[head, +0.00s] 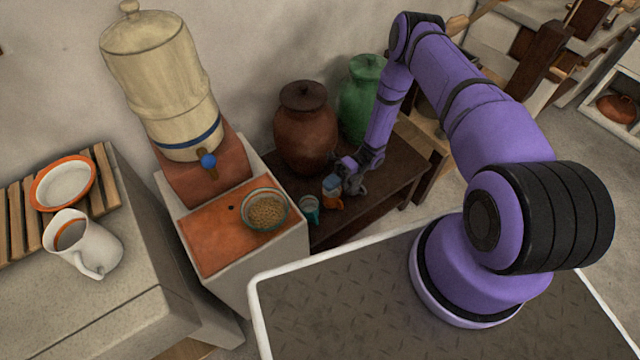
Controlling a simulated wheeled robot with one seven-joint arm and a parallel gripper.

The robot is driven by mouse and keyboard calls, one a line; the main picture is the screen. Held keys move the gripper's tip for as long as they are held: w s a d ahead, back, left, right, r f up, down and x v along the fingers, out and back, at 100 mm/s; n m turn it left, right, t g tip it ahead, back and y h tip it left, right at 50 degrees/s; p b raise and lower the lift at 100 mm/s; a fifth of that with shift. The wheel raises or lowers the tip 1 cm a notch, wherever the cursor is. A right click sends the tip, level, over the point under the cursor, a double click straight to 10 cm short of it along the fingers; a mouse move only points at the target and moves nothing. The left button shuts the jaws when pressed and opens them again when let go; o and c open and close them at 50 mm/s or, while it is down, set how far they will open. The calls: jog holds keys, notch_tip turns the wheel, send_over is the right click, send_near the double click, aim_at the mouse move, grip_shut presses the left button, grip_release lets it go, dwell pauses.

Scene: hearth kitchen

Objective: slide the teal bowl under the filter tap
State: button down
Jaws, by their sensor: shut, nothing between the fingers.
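The teal bowl (248,203) holds brown grain and stands on the orange slab (215,238), right of and in front of the filter tap (208,162). The tap has a blue knob and sits low on the cream filter urn (160,85), which has a blue band. The bowl is not under the spout. My gripper (350,182) is shut and empty, to the right of the bowl and apart from it, by the dark table. Its fingertips are small and partly hard to make out against the cups.
A teal cup (309,210) and an orange-and-blue cup (332,194) stand between bowl and gripper. A brown jar (305,130) and a green jar (357,105) are behind. A white jug (92,247) and an orange-rimmed dish (64,186) are at left.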

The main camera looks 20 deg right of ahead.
aim_at(267, 190)
jog(key=shift+s+a, duration=0.2)
jog(key=shift+a, duration=1.7)
jog(key=shift+s+a, duration=0.2)
jog(key=shift+a, duration=1.65)
jog(key=shift+s+a, duration=0.2)
jog(key=shift+a, duration=1.7)
jog(key=w+a, duration=0.1)
jog(key=a, duration=0.2)
jog(key=w+a, duration=0.2)
jog(key=a, duration=0.1)
jog(key=w+a, duration=0.1)
jog(key=a, duration=0.3)
jog(key=shift+w, duration=0.25)
